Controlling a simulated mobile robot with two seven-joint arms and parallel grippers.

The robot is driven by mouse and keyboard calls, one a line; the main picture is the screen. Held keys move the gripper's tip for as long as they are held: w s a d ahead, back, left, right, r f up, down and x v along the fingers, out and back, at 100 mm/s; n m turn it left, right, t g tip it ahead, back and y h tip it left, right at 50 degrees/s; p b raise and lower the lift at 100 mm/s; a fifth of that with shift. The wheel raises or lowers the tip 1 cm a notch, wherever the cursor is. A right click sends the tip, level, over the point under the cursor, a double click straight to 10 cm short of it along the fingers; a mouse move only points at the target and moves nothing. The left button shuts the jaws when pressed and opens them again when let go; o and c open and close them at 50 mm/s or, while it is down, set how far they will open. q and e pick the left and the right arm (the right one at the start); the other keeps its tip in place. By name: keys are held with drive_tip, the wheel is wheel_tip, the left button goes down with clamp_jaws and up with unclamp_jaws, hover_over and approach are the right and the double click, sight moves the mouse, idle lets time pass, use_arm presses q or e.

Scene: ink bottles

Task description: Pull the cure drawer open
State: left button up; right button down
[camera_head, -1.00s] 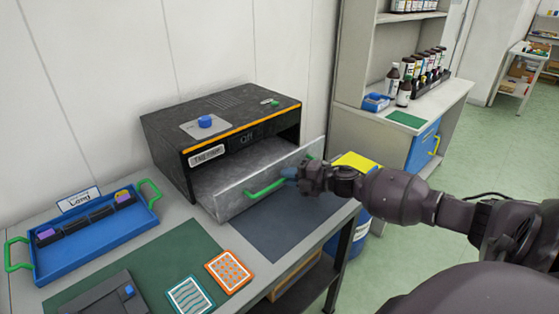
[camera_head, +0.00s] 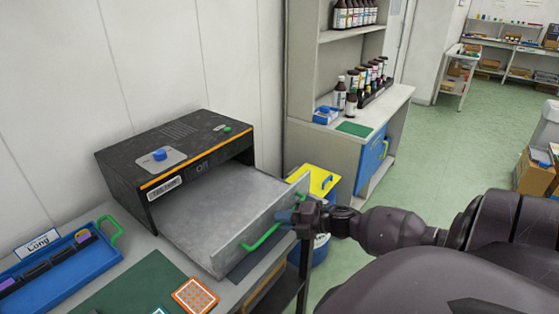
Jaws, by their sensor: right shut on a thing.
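The cure unit (camera_head: 180,150) is a black box with an orange stripe, a blue knob and a display reading "Off". Its grey drawer (camera_head: 215,208) is pulled well out of the front, and the inside looks empty. A green handle (camera_head: 260,237) runs along the drawer's front panel. My right gripper (camera_head: 287,216) is shut on the handle at its right end; the fingertips are partly hidden against the panel. My left gripper is not in view.
A blue tray (camera_head: 100,262) with green handles stands on the bench at the left. An orange patterned card (camera_head: 195,296) lies in front of the drawer. A blue bin with a yellow lid (camera_head: 318,180) stands beside the bench. Shelves with bottles stand behind.

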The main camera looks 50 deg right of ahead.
drive_tip(key=c, duration=1.5)
unclamp_jaws()
drive_tip(key=v, duration=1)
drive_tip(key=shift+s+d+r, duration=0.1)
drive_tip(key=shift+s+d, duration=0.1)
drive_tip(key=shift+s, duration=0.1)
